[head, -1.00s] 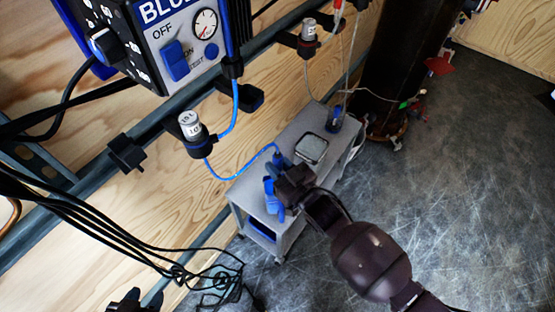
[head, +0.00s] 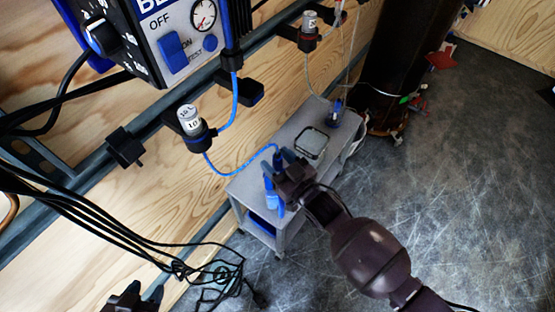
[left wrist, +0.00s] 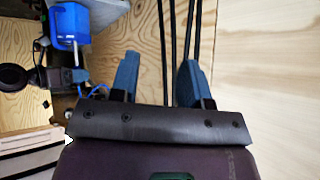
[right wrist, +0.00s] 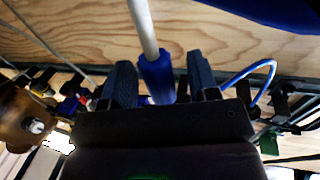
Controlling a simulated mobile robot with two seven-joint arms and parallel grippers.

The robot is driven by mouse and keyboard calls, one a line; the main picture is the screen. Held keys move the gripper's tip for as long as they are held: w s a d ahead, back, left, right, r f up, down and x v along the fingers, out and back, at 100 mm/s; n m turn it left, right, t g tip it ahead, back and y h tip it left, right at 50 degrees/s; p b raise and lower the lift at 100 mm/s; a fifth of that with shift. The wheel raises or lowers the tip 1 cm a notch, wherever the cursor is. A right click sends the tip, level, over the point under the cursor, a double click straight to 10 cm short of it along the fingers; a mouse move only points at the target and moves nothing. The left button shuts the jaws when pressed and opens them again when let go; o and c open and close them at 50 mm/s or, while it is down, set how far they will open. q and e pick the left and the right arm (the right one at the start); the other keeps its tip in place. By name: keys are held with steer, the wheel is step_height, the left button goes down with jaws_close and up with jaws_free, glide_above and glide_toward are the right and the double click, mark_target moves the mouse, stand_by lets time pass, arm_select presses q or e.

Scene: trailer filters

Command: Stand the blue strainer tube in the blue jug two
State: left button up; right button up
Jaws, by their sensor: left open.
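My right gripper (head: 283,160) is above the near end of the grey cart, close to a blue jug (head: 268,188). My left gripper (left wrist: 157,80) is open and empty, low at the left of the head view.
A grey cart (head: 243,188) stands along the plywood wall, with a square glass-like dish (head: 311,142) and another blue item (head: 335,108) on it. A blue hose (head: 235,172) loops from a wall clamp to my right gripper. Black cables hang at left.

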steer(key=shift+s+d, duration=0.2)
steer(key=shift+s, duration=0.05)
arm_select(q)
steer(key=shift+s+a+r+n+p, duration=0.15)
steer(key=shift+s+r+n+p, duration=0.15)
steer(key=shift+p, duration=0.65)
arm_select(e)
steer(key=v, duration=1)
arm_select(q)
steer(key=shift+w+r, duration=0.15)
steer(key=shift+r, duration=0.05)
